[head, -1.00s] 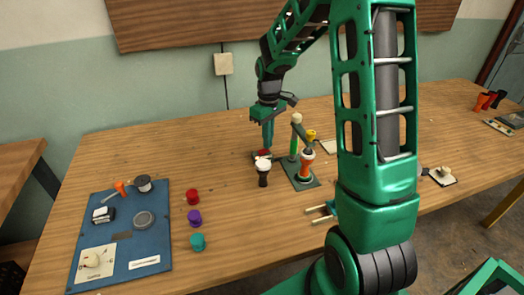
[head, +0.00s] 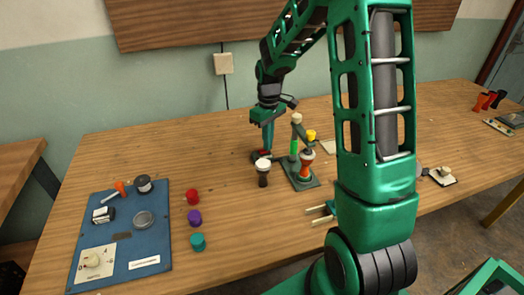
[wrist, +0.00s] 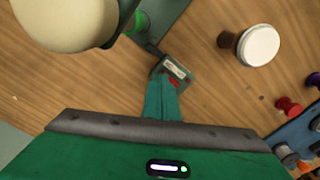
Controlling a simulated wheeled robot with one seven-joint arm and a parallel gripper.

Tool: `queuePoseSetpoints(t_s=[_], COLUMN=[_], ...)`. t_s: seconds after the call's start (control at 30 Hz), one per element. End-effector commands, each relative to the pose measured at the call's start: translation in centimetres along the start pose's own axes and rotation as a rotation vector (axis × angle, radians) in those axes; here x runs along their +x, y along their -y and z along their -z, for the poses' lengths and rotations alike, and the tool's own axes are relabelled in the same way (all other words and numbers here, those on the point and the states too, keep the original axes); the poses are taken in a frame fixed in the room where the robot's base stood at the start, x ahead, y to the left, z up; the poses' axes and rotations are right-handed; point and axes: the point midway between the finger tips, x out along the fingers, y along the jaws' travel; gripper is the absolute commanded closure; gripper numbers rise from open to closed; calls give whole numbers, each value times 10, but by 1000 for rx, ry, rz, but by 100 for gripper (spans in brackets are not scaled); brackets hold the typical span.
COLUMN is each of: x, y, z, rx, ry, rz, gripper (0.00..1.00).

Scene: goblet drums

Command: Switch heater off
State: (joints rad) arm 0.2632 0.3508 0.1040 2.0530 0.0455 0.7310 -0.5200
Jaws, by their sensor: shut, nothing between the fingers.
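A small dark switch box with a red rocker and a pale label (wrist: 174,70) lies on the table by the green stand. In the head view the red part of the switch box (head: 264,152) shows at my fingertips, behind the white-topped goblet drum. My gripper (head: 266,149) points down with its fingers shut and empty. In the wrist view my gripper (wrist: 166,80) reaches over the near edge of the box, beside or on the red rocker; contact cannot be told. The fingers hide part of the rocker, so its position is unclear.
The white-topped drum (head: 263,167) stands close in front. The green stand (head: 300,172) with an orange drum (head: 306,162) is just right.

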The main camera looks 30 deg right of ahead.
Motion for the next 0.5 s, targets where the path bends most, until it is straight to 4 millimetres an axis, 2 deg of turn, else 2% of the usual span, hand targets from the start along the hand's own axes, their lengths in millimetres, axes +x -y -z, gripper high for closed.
queuePoseSetpoints(t_s=[0.5], x=[-36], y=[0], z=[1], rx=[0], ry=[-4], rz=[-2], gripper=[100])
